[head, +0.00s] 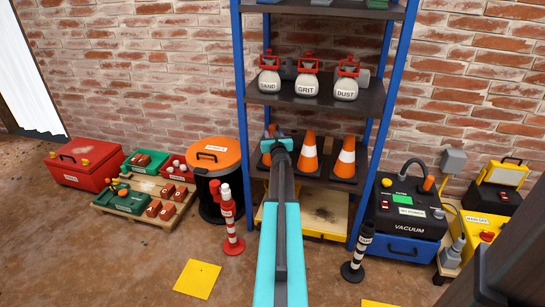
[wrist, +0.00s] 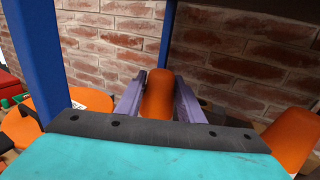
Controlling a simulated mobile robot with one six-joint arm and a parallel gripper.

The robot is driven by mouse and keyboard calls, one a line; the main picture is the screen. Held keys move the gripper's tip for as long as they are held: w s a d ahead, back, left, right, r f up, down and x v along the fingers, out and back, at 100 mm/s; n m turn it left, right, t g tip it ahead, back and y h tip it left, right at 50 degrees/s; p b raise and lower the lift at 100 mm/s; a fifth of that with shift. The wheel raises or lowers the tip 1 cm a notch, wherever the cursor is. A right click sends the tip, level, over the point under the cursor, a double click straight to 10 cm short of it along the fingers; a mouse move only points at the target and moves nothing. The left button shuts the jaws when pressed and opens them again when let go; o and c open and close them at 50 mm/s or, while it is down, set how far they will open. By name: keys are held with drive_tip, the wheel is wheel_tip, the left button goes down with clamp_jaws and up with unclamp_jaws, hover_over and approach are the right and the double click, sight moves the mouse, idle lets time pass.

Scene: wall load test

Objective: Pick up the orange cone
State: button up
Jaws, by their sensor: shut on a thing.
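An orange cone (wrist: 158,95) is between the two purple-grey fingers of my gripper (wrist: 158,84) in the wrist view. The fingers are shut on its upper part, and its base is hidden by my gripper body. In the head view this cone (head: 265,158) shows only in part behind my arm, at the left end of the middle shelf. Two more orange cones with white bands stand upright to its right, a middle one (head: 309,166) and a right one (head: 345,170). Part of an orange cone also shows at the right of the wrist view (wrist: 290,138).
Blue shelf posts (head: 377,150) stand on both sides. The shelf above holds white containers marked SAND (head: 270,84), GRIT (head: 307,86) and DUST (head: 346,88). An orange-lidded bin (head: 214,155) stands left, a vacuum (head: 408,212) right. Striped posts (head: 231,220) flank my arm.

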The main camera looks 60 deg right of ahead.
sight(272, 125)
drive_tip(key=shift+r, duration=0.1)
clamp_jaws()
drive_tip(key=shift+r+p, duration=0.75)
drive_tip(key=shift+r, duration=1.05)
drive_tip(key=s+d+r+p+v, duration=0.1)
drive_tip(key=s+v, duration=0.1)
drive_tip(key=v, duration=1.3)
drive_tip(key=shift+s+r, duration=0.15)
drive_tip(key=shift+s, duration=0.1)
drive_tip(key=shift+w, duration=0.1)
